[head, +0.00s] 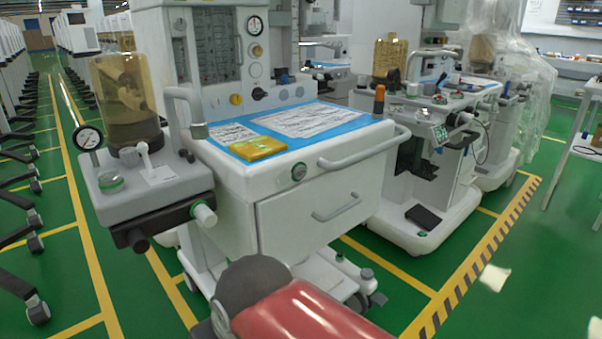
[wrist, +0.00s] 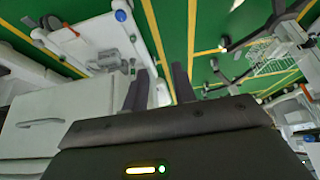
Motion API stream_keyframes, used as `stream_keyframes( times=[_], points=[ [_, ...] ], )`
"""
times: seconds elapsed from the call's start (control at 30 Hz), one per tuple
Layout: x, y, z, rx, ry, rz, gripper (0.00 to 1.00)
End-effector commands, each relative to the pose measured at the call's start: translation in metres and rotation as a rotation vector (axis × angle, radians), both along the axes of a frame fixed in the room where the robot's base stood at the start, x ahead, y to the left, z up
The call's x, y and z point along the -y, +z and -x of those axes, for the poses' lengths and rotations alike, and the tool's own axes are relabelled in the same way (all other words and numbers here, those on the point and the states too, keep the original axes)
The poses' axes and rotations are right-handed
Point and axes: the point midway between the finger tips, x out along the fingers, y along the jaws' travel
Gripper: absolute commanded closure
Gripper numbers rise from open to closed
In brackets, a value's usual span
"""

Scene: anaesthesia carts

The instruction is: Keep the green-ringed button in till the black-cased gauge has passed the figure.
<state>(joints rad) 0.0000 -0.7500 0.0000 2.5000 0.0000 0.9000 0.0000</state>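A green, round, knob-like piece (head: 110,183) sits on the cart's left side shelf. A dark-rimmed gauge with a white face (head: 88,138) stands on a post over that shelf. A second dark-rimmed gauge (head: 254,26) is on the upright panel; I cannot tell which is the black-cased one. Their figures are too small to read. My gripper (wrist: 158,88) is open and empty in the wrist view, its dark fingers apart. In the head view its fingertips are hidden.
The cart top has a blue mat (head: 350,118) with papers and a yellow packet (head: 258,148). A drawer with a handle (head: 337,207) is below. Another cart (head: 432,185) stands to the right. Green floor with yellow lines is open at the right front.

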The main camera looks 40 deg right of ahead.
Motion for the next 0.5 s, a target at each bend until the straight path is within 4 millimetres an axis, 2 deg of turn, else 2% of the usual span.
stream_keyframes(
  times=[0.03, 0.2, 0.5],
  points=[
    [0.0000, 0.0000, 0.0000, 0.000, 0.000, 0.000, 0.80],
    [0.0000, 0.0000, 0.0000, 0.000, 0.000, 0.000, 1.00],
    [0.0000, 0.0000, 0.0000, 0.000, 0.000, 0.000, 1.00]
  ],
)
